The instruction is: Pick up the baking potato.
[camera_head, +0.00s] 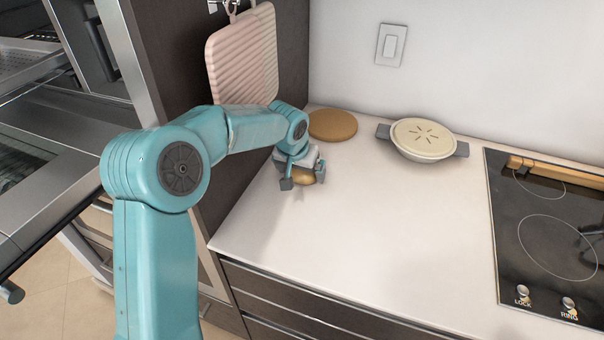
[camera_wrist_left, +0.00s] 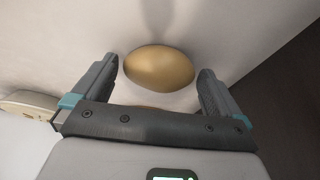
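The baking potato (camera_wrist_left: 160,68) is a smooth golden-brown oval on the white counter. In the left wrist view it lies between the two fingers of my left gripper (camera_wrist_left: 158,82), with a gap showing at each side. In the head view the potato (camera_head: 303,176) is partly hidden by my left gripper (camera_head: 303,181), which points down over it near the counter's left end. My left gripper is open around the potato. My right gripper is in neither view.
A round brown board (camera_head: 332,125) lies behind the gripper. A lidded cream pot (camera_head: 422,139) stands to its right, and a black cooktop (camera_head: 550,230) is at the far right. A pink striped mitt (camera_head: 243,60) hangs on the dark side panel. The counter's middle is clear.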

